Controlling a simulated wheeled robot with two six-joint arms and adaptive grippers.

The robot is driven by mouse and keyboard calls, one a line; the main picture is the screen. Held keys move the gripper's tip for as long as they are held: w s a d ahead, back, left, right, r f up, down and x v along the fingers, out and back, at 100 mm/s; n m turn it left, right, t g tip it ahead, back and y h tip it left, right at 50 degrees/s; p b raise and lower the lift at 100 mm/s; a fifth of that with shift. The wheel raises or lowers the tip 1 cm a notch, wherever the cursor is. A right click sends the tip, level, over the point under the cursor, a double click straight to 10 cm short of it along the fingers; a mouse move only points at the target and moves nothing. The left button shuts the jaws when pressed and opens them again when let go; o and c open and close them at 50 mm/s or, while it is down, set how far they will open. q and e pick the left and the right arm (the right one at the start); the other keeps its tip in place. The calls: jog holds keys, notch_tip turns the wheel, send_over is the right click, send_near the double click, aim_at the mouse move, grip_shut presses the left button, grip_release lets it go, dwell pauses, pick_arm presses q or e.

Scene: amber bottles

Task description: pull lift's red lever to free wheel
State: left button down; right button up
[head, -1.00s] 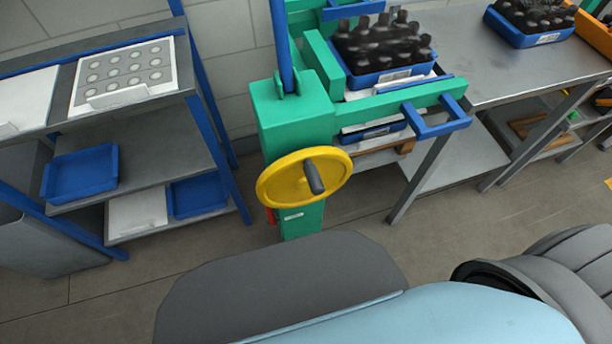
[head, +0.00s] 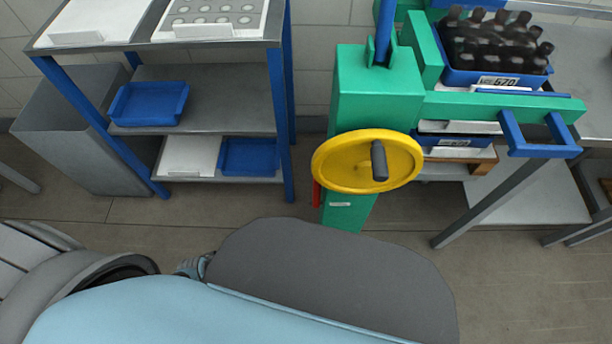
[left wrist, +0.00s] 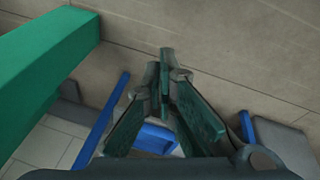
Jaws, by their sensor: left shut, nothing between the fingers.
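The green lift (head: 375,95) stands right of centre in the head view. Its yellow wheel (head: 340,172), with a dark crank handle (head: 379,160), faces me. The red lever (head: 317,194) shows as a small red strip at the left side of the lift's column, just below the wheel; its upper part is hidden. My left gripper (left wrist: 166,78) is shut and empty in the left wrist view, with a green beam (left wrist: 45,75) to its left. I see no contact between them. The red lever does not show there. My right gripper is out of view.
A grey shelf rack (head: 215,95) with blue trays (head: 149,104) stands left of the lift. A blue crate (head: 497,79) of dark bottles sits on the lift. A blue handle frame (head: 541,150) juts out on its right. Open floor (head: 260,205) lies between rack and lift.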

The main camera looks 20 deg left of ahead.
aim_at(317, 185)
pick_arm(q)
jog(key=w+d+r+n+t+h+b, duration=0.15)
jog(key=w+b, duration=0.25)
jog(key=w, duration=0.5)
jog(key=w+d+n+t+h+b, duration=0.1)
jog(key=w+n+t+h+b, duration=0.25)
jog(key=w, duration=0.65)
jog(key=w+d+r+n+t+h+b, duration=0.1)
jog(key=w+d+r+h+b, duration=0.2)
jog(key=r, duration=0.5)
jog(key=w+d+r+t+h+b, duration=0.1)
jog(key=w+r+t+h+b, duration=0.15)
jog(key=w+r, duration=0.45)
jog(key=w+d, duration=0.2)
jog(key=d, duration=0.7)
jog(key=shift+r+g+b, duration=0.15)
jog(key=shift+g+b, duration=0.2)
jog(key=shift+b, duration=0.05)
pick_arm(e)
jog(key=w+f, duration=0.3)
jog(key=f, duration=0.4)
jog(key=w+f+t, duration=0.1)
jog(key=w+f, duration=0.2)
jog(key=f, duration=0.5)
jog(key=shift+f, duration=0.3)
pick_arm(q)
jog(key=shift+h, duration=0.25)
